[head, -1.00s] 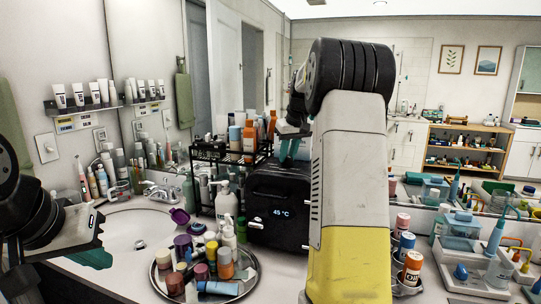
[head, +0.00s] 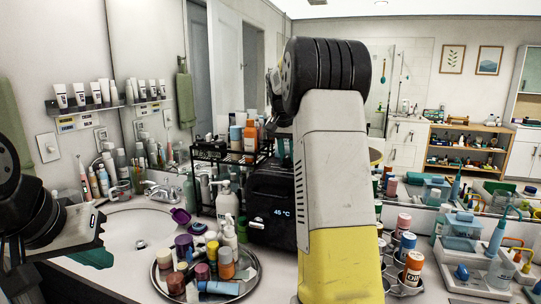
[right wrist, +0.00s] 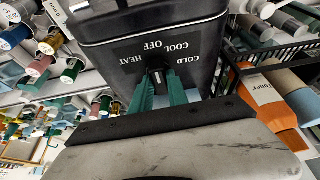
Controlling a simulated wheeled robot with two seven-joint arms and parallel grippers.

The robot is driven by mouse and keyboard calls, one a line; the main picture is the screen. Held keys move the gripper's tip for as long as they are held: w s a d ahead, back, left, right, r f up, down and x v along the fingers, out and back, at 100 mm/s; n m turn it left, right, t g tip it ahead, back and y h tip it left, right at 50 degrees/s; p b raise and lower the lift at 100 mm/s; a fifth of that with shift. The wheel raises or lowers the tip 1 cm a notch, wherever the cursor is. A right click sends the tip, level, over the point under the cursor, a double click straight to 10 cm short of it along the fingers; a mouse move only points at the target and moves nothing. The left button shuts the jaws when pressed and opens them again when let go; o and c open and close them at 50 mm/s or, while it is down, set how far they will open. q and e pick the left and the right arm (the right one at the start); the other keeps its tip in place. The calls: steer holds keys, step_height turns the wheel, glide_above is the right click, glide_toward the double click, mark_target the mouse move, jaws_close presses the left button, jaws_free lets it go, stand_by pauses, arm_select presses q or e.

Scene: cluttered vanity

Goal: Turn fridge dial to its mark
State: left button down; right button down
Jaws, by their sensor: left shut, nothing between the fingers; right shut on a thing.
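The black mini fridge (head: 268,205) stands on the counter, and its display reads 45 °C. In the right wrist view its panel (right wrist: 115,52) is upside down, with HEAT at left, COOL and OFF above, and COLD at right. The black dial (right wrist: 157,68) sits among these labels. My right gripper (right wrist: 161,88) is shut on the dial, one teal finger on each side. I cannot tell exactly where the dial points. My left gripper (head: 97,252) is shut and empty over the sink's near edge.
A round tray (head: 255,288) of bottles stands in front of the fridge. A black wire rack (head: 222,155) with bottles stands close on its left, and a pump bottle (head: 227,203) too. Cans and dental items crowd the right side.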

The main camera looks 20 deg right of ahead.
stand_by(0.3)
steer(key=c, duration=1.3)
jaws_free()
steer(key=v, duration=0.8)
